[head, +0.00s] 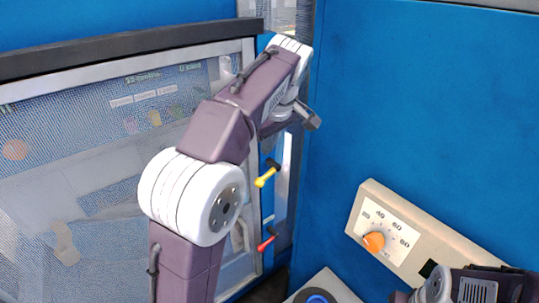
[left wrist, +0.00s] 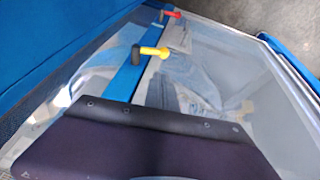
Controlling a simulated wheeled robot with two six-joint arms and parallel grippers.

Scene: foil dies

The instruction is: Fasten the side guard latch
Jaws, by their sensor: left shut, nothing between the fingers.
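The side guard is a framed see-through panel (head: 110,125) on the left of the head view; its clear pane (left wrist: 235,85) fills much of the left wrist view. Along its edge sit a yellow-handled lever (head: 265,178) with a dark end and a red-handled one (head: 266,243) below it. The yellow lever (left wrist: 155,50) and red lever (left wrist: 172,14) also show in the left wrist view. I cannot tell which is the latch, or its state. My left gripper (head: 311,120) is shut and empty, above and right of the yellow lever, apart from it. My right gripper is out of view.
A blue wall (head: 420,90) stands right of the guard. A beige control box (head: 430,235) with an orange dial (head: 374,241) is fixed low on it. A grey box with a blue-ringed black button (head: 318,297) is at the bottom edge. My right arm shows at the lower right.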

